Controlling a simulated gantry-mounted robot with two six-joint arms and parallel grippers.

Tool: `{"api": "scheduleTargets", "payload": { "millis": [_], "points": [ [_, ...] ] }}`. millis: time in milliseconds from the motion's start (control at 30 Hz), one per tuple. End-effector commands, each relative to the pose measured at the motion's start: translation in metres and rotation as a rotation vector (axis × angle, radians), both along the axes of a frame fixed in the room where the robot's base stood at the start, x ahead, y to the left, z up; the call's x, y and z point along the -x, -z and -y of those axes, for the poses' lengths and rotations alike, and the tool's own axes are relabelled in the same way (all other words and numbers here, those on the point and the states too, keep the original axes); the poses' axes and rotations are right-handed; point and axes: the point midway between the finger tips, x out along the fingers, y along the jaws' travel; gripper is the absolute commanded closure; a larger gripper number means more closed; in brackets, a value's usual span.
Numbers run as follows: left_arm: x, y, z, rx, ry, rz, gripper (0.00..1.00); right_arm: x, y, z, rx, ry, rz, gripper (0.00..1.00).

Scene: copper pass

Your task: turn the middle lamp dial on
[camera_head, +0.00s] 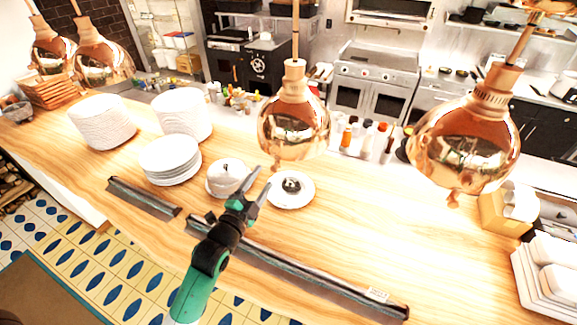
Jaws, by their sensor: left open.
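The middle lamp (293,125) is a shiny copper pendant hanging over the wooden counter. A small copper knob (277,164), apparently its dial, shows at the lower rim. My left gripper (260,181) is open and empty, just below and left of this knob. Its fingers point up toward the lamp, and I see no clear contact. I cannot tell whether the dial is on or off. Another copper lamp (464,145) hangs at the right, with a similar knob (453,200). More copper lamps (103,62) hang at the far left. My right gripper is out of view.
The wooden counter (340,235) holds plate stacks (170,155), a white lidded bowl (226,176) and a plate with a dark item (291,203). Sauce bottles (367,138) stand behind the middle lamp. Dark ticket rails (300,275) run along the front edge. Open counter lies right of my gripper.

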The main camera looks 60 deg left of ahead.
Motion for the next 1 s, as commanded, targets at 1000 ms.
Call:
{"api": "scheduleTargets", "payload": {
  "millis": [1000],
  "points": [
    [-0.082,0.006,-0.082,0.008,-0.030,-0.005,0.36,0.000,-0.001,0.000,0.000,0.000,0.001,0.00]
  ]
}}
